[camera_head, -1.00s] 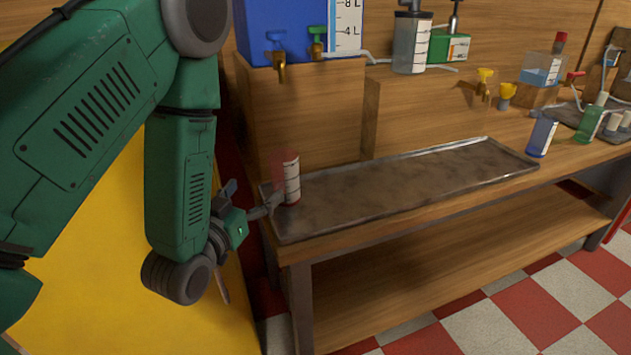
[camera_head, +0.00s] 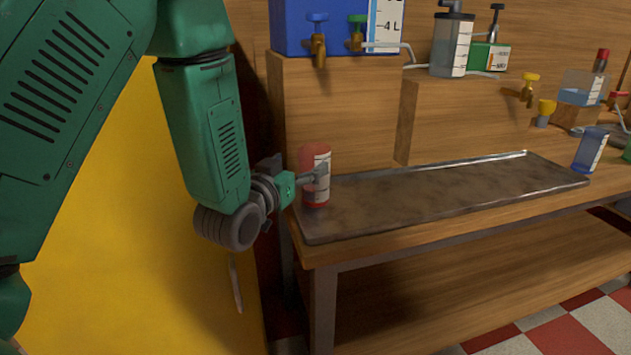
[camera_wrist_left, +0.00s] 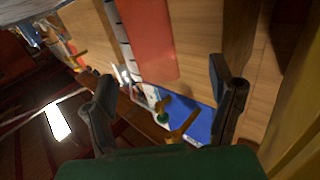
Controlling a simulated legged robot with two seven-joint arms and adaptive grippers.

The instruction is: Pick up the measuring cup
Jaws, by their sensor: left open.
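A red see-through measuring cup (camera_head: 313,190) with a white scale label stands upright at the left end of the dark metal tray (camera_head: 440,196). A blue measuring cup (camera_head: 588,151) stands at the tray's right end. My right gripper is not in view.
Wooden blocks (camera_head: 335,110) rise behind the tray, with a blue tank (camera_head: 292,25) and brass taps (camera_head: 319,50) above. A yellow panel (camera_head: 120,230) is at the left. The lower wooden shelf (camera_head: 480,265) looks bare.

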